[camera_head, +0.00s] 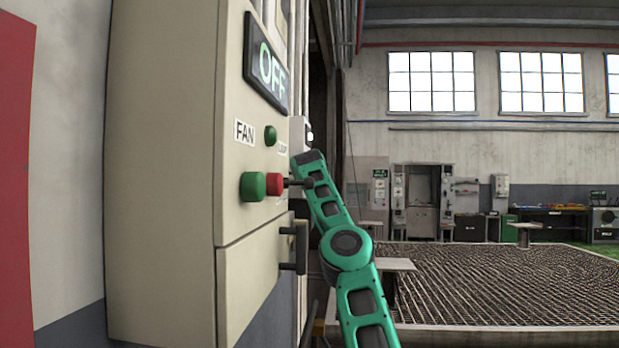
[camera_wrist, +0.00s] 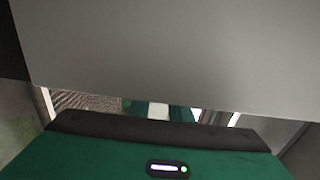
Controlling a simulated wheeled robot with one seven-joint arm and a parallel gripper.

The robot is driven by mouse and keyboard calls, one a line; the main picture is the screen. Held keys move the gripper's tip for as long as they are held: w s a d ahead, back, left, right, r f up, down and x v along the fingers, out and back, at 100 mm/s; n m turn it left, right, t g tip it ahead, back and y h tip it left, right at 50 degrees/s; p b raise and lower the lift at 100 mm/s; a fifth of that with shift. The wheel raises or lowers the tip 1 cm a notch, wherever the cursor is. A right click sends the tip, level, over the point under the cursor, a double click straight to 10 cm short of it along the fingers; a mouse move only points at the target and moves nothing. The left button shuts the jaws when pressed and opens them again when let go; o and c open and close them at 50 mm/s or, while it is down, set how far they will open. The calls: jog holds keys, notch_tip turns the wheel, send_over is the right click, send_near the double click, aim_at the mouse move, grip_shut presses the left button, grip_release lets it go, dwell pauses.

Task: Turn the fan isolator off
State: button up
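The fan isolator is a beige wall cabinet (camera_head: 170,150) at the left of the head view. Its dark display (camera_head: 266,64) reads OFF in pale lit letters. Below it are a FAN label (camera_head: 244,132), a small green lamp or button (camera_head: 270,135), a large green button (camera_head: 253,186) and a red button (camera_head: 274,184). My green arm rises at the cabinet's right. A thin dark rod with a knob stands beside the red button, and I cannot tell whether it touches it or is part of my gripper. A grey surface fills the upper wrist view; no fingertips are distinguishable.
A lower cabinet section with a dark handle (camera_head: 301,246) projects beneath the buttons, close to my arm. A large grated platform (camera_head: 490,285) lies to the right. Workbenches (camera_head: 550,220) stand at the far wall.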

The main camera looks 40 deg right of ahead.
jog(key=shift+r, duration=0.25)
grip_shut()
jog(key=shift+s+r, duration=0.15)
jog(key=shift+a+r+t+h, duration=0.1)
jog(key=shift+r+t+h, duration=0.2)
jog(key=shift+t+h, duration=0.15)
jog(key=shift+f+t+h, duration=0.45)
jog(key=shift+f+h, duration=0.2)
jog(key=shift+f, duration=0.25)
jog(key=o, duration=0.8)
grip_release()
jog(key=shift+f, duration=0.1)
jog(key=v, duration=0.7)
jog(key=shift+f, duration=0.15)
